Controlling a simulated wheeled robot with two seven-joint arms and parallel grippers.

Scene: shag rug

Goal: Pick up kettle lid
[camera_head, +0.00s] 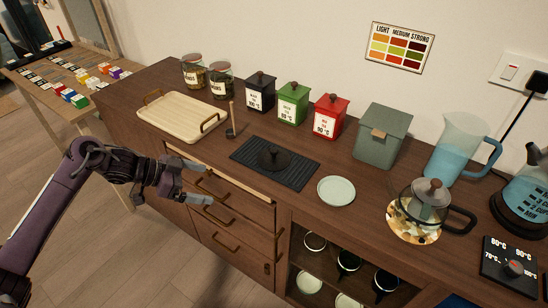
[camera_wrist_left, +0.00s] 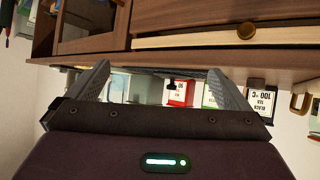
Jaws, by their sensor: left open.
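A dark round lid with a knob (camera_head: 272,157), which looks like the kettle lid, lies on a black slatted mat (camera_head: 300,177) on the wooden counter. My left gripper (camera_head: 210,185) is open and empty, in front of the counter's drawers, left of the lid and apart from it. In the left wrist view, which looks upside down, the spread fingers (camera_wrist_left: 160,70) frame the counter edge. A small dark knob shape (camera_wrist_left: 172,84) shows between them, probably the lid's. My right gripper is not in view.
A wooden tray (camera_head: 180,117) lies left of the mat, with a small dark scoop beside it. Black, green and red canisters (camera_head: 330,117) stand behind. A pale saucer (camera_head: 336,191), a glass teapot (camera_head: 415,215), a blue pitcher (camera_head: 458,150) and a glass kettle (camera_head: 522,200) stand to the right.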

